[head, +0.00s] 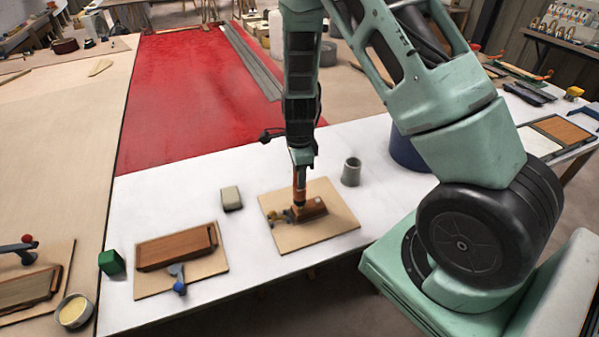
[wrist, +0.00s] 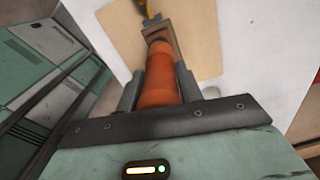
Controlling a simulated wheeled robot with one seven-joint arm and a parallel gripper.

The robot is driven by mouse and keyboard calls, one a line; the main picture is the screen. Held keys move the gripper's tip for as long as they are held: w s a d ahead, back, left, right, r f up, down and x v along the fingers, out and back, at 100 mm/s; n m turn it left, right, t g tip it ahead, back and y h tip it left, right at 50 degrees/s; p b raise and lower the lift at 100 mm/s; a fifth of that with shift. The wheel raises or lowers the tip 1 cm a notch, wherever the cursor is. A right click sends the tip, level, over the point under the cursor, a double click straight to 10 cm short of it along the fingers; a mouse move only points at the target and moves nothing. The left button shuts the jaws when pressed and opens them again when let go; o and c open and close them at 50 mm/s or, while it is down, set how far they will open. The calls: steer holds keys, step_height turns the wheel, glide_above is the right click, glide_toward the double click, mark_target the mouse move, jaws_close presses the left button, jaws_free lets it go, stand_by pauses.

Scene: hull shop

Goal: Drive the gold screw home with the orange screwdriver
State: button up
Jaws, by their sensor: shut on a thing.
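My gripper (head: 300,172) points down over a wooden block (head: 314,211) on a thin plywood board (head: 335,224). It is shut on the orange screwdriver (head: 300,186), which stands about upright with its lower end at the block. In the wrist view the screwdriver's orange handle (wrist: 158,82) lies between the two dark fingers, and the block (wrist: 178,42) shows beyond it. I cannot make out the gold screw; the screwdriver's tip is also hidden, so I cannot tell whether they touch. A small brass-coloured fitting (head: 277,217) sits at the block's left end.
A grey cup (head: 351,172) stands right of the board, and a pale block (head: 231,199) lies left of it. Further left are a second board with a brown block (head: 176,246), a blue-handled tool (head: 179,284) and a green cube (head: 111,262). White table between them is clear.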

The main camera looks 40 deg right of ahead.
steer(key=shift+f, duration=0.2)
stand_by(0.3)
steer(key=shift+r, duration=0.15)
step_height(320, 180, up, 7)
steer(key=p, duration=0.6)
stand_by(0.4)
